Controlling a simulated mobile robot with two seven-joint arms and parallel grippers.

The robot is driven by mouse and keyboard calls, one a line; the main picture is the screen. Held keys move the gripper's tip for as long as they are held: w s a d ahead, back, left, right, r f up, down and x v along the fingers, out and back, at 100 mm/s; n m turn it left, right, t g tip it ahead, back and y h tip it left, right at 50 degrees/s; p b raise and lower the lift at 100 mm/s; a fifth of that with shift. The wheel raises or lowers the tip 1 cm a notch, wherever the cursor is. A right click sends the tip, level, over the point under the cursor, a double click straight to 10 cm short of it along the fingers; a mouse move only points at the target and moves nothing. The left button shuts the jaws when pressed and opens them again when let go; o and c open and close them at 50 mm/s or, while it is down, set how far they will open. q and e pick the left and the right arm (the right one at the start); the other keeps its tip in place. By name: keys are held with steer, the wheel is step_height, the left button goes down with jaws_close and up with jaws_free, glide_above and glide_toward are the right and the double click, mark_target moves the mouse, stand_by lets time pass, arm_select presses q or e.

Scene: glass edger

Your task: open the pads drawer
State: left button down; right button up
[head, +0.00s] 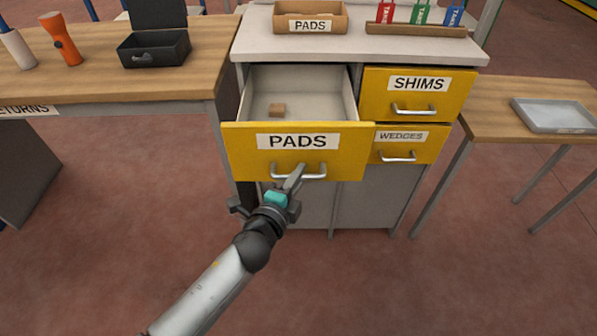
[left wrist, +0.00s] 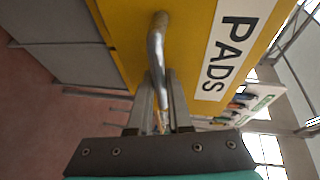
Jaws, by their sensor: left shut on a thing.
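The pads drawer (head: 243,156) has a yellow front with a white PADS label and stands pulled well out of the cabinet. The drawer's metal bar handle (head: 314,176) is on the front below the label. My left gripper (head: 294,178) is at this handle, its fingers shut on the bar. In the left wrist view, the handle (left wrist: 157,45) runs down between the two fingers (left wrist: 160,105), beside the PADS label. My right gripper is in neither view.
The yellow shims drawer (head: 376,101) and wedges drawer (head: 432,149) are closed at the right. A cardboard PADS box (head: 338,18) stands on the cabinet top. Wooden tables flank the cabinet, the right one with a grey tray (head: 556,116). The floor in front is clear.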

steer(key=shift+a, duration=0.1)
arm_select(q)
steer(key=c, duration=1.1)
jaws_free()
steer(key=shift+p+v, duration=0.75)
steer(key=shift+v, duration=6.85)
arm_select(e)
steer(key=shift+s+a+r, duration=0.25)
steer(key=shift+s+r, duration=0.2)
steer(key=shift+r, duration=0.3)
